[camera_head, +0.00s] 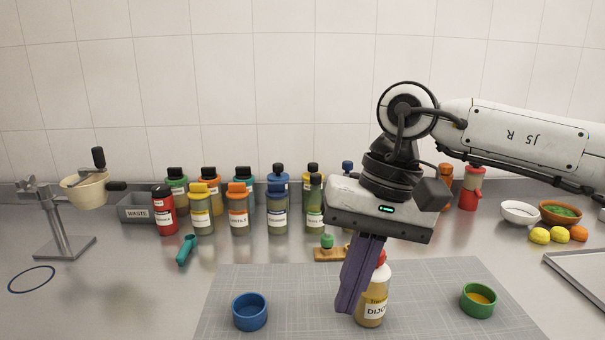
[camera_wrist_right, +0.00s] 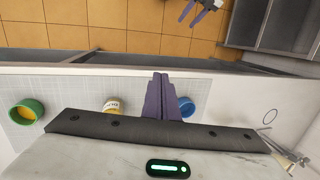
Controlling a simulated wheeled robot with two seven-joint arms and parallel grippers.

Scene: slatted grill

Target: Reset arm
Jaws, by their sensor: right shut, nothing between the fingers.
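My right gripper (camera_head: 350,308) points down over the grey mat, its purple fingers together and empty. In the head view the fingers stand in front of the left side of a Dijon bottle (camera_head: 370,308) with a red cap, hiding part of it; I cannot tell whether they touch. The right wrist view shows the shut fingers (camera_wrist_right: 160,78) with the bottle (camera_wrist_right: 111,104) to their left.
On the mat (camera_head: 420,278) stand a blue cup (camera_head: 249,311) at left and a green cup (camera_head: 478,300) with yellow contents at right. Several sauce bottles (camera_head: 239,210) line the back. A metal tray (camera_head: 580,272) lies at the right edge. A stand (camera_head: 62,235) is at left.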

